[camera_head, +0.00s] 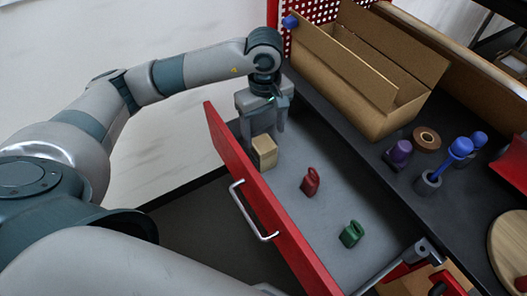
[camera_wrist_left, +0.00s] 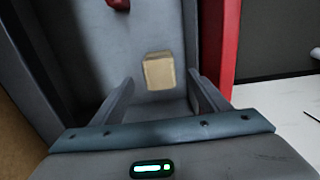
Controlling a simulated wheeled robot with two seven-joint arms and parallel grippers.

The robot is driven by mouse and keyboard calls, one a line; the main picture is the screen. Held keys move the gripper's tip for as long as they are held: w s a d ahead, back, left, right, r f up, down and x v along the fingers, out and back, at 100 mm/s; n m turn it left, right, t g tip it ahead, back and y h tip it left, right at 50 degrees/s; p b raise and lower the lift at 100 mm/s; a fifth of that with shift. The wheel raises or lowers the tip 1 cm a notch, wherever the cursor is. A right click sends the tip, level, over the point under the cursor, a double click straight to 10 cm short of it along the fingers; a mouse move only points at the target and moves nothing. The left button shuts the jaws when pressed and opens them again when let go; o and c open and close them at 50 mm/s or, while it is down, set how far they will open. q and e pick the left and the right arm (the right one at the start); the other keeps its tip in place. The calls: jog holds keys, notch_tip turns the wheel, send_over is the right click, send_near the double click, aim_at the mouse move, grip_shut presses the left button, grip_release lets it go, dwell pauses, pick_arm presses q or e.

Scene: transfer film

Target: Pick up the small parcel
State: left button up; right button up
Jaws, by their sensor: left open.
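The small parcel (camera_head: 264,152) is a tan block lying in the open red-fronted drawer (camera_head: 262,200), near the drawer's far end. My left gripper (camera_head: 264,131) points down into the drawer just behind the parcel. Its fingers are apart with nothing held. In the left wrist view the parcel (camera_wrist_left: 159,72) shows ahead of the gap between the two fingertips (camera_wrist_left: 160,82), with clear space on both sides. I cannot tell whether anything touches it. My right gripper is not in view.
A red object (camera_head: 310,182) and a green object (camera_head: 351,234) lie on the grey drawer floor. An open cardboard box (camera_head: 350,85) stands on the dark worktop, with a purple item (camera_head: 398,154), a tape roll (camera_head: 427,139) and a blue-handled tool (camera_head: 460,148) beside it.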

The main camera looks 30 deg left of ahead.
aim_at(264, 145)
pick_arm(q)
notch_tip(264, 145, down, 7)
jog(key=shift+f+p, duration=0.1)
jog(key=shift+p, duration=0.45)
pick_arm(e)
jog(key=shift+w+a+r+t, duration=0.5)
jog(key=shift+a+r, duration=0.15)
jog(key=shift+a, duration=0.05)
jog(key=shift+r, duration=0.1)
pick_arm(q)
jog(key=shift+f, duration=0.3)
jog(key=shift+w+a+f+p, duration=0.1)
jog(key=shift+f+p, duration=0.3)
jog(key=shift+p, duration=0.05)
notch_tip(264, 145, down, 3)
jog(key=shift+w+a+p, duration=0.1)
jog(key=shift+a+p, duration=0.05)
jog(key=shift+p, duration=0.3)
jog(key=shift+f, duration=0.35)
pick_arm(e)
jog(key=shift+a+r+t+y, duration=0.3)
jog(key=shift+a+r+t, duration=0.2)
